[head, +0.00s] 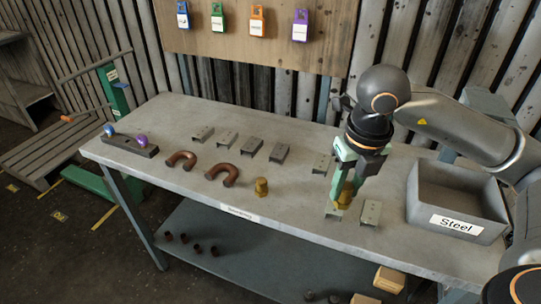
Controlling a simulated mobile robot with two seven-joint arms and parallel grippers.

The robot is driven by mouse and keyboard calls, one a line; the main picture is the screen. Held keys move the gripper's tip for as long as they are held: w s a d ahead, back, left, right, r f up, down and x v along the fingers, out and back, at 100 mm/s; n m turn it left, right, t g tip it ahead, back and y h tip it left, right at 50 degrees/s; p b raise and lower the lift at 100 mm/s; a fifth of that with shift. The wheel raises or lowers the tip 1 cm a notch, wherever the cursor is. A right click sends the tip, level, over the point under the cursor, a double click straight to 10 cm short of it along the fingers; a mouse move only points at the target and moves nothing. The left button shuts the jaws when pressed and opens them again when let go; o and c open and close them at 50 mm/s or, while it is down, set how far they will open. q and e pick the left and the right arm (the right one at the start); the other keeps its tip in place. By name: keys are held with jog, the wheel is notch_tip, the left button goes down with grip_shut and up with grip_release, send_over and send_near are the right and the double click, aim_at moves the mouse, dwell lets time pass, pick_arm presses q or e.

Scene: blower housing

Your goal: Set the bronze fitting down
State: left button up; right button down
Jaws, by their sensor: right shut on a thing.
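My right gripper (343,194) points down over the right half of the table and is shut on a bronze fitting (345,201). The gripper's fingers partly hide this fitting. It is just above or touching a small grey bracket plate (333,214); I cannot tell which. A second bronze fitting (261,187) stands upright on the table, left of the gripper. My left gripper is not in view.
A grey bin labelled Steel (430,195) stands at the table's right end. Several grey bracket plates lie in the middle. Two brown curved pipes (222,172) and a dark holder (130,146) are farther left.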

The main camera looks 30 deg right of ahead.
jog(key=m, duration=0.2)
jog(key=d+r+m, duration=0.1)
jog(key=shift+s+d+r+m, duration=0.1)
jog(key=shift+s+m, duration=0.05)
jog(key=shift+m, duration=0.25)
jog(key=w+a+f+p, duration=0.2)
jog(key=w+f, duration=0.2)
jog(key=w, duration=0.5)
send_near(295, 199)
jog(key=shift+d+f+m, duration=0.15)
jog(key=shift+f+m, duration=0.15)
jog(key=shift+f, duration=0.2)
jog(key=shift+w+f, duration=0.15)
jog(key=shift+f, duration=0.05)
jog(key=f, duration=0.2)
jog(key=f+p, duration=0.1)
jog(key=shift+w, duration=0.25)
jog(key=shift+f, duration=0.3)
